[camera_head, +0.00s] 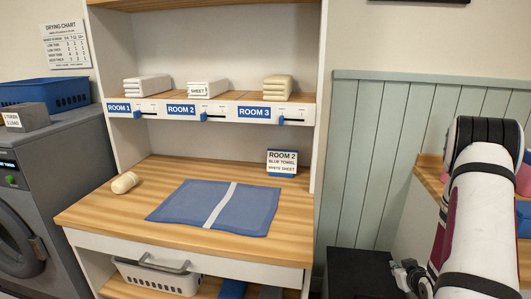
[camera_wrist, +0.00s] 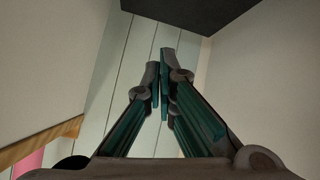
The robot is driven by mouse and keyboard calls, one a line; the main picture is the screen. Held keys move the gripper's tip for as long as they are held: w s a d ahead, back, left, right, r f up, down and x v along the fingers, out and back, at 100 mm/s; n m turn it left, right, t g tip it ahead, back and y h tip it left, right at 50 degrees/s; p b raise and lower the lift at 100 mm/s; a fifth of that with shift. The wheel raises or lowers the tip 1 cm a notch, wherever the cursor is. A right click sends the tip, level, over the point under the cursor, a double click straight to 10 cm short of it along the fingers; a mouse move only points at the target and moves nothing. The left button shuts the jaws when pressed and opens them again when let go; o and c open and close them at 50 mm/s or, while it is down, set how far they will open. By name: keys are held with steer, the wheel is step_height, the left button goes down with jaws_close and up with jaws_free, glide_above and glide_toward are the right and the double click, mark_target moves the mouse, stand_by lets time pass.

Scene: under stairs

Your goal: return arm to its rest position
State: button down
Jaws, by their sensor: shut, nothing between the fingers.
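My arm is folded at the right side of the head view, well away from the wooden table (camera_head: 120,215). My gripper shows in the wrist view (camera_wrist: 160,80) with its fingertips together and nothing between them. In the head view the gripper end (camera_head: 408,276) is small and partly hidden by my arm, low beside a black box (camera_head: 360,272). In the wrist view the gripper is in front of green panelling (camera_wrist: 140,45), with pale surfaces on both sides.
A blue towel with a white stripe (camera_head: 180,203) lies flat on the table. A cream roll (camera_head: 124,182) and a Room 2 sign (camera_head: 281,162) are there too. Folded linens sit on the labelled shelf (camera_head: 235,98). A grey machine (camera_head: 60,160) stands left. Another wooden surface (camera_head: 430,176) is behind my arm.

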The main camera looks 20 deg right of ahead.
steer(key=w+a+r+g+p, duration=0.1)
steer(key=w+a+r, duration=0.25)
steer(key=r, duration=0.55)
steer(key=w+a+r+g+p, duration=0.1)
steer(key=w+a+r, duration=0.1)
steer(key=a+r, duration=0.5)
steer(key=s+a+r+n+y+p, duration=0.1)
steer(key=s+a+r+p, duration=0.15)
steer(key=a+r, duration=0.9)
steer(key=s+a+r+g+y, duration=0.1)
steer(key=s+a+r, duration=0.3)
steer(key=s+a, duration=0.2)
steer(key=s+a+r+n+g+y+p, duration=0.1)
steer(key=s+a+r, duration=0.4)
steer(key=s+a, duration=0.2)
steer(key=s+a+r+g+y+p, duration=0.1)
steer(key=s+a+r, duration=0.3)
steer(key=s, duration=0.6)
steer(key=a+y, duration=0.1)
steer(key=a, duration=0.1)
steer(key=shift+s+a+r+n, duration=0.15)
steer(key=shift+a+r+n, duration=0.15)
steer(key=shift+a+n, duration=0.1)
steer(key=shift+d, duration=0.1)
